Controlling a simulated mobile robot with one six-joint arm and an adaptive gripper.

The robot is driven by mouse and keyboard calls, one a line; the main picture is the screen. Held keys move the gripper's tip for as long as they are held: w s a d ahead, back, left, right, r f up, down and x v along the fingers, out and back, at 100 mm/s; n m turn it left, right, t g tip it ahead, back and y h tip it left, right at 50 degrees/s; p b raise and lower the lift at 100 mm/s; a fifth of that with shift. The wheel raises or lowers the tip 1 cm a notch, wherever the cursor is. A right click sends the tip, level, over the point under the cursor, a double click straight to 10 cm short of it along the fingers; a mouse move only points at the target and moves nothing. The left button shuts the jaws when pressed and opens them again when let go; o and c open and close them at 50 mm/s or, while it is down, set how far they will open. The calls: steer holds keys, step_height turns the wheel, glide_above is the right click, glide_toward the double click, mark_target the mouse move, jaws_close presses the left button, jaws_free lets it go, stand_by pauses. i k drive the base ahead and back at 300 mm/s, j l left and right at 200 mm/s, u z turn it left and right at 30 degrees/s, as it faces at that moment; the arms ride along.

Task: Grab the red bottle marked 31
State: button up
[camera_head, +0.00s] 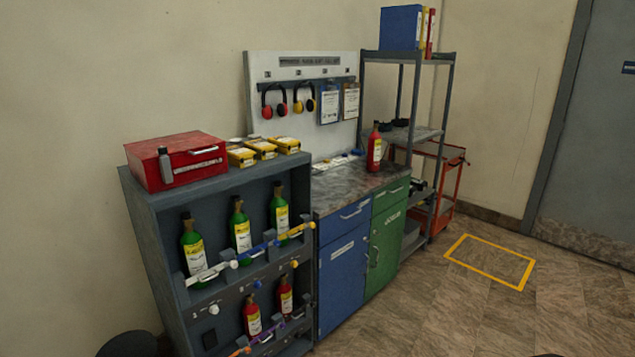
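A red bottle (375,149) with a pale label stands upright on the counter top, near its right end. Two smaller red bottles with yellow and white labels stand on the lower level of the grey rack, a left one (252,316) and a right one (286,295). The numbers on the labels are too small to read, so I cannot tell which bottle is marked 31. My gripper is not in view.
Several green bottles (241,231) stand on the rack's (152,234) upper level, behind coloured bars. A red toolbox (176,161) and yellow boxes sit on top. Blue and green cabinets support the counter (345,187). Floor around the yellow square (490,262) is clear.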

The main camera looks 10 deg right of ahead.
mark_target(374, 144)
steer(key=i+l+z, duration=0.35)
steer(key=i, duration=0.45)
steer(key=i+j+z, duration=0.1)
steer(key=i+z, duration=0.3)
steer(key=i, duration=0.35)
steer(key=i+j+z, duration=0.35)
steer(key=i, duration=0.45)
steer(key=i+l+u, duration=0.1)
steer(key=i, duration=0.45)
steer(key=i+l+u, duration=0.15)
steer(key=i, duration=0.35)
steer(key=i+l+u, duration=0.1)
steer(key=i+l, duration=0.2)
steer(key=i, duration=0.25)
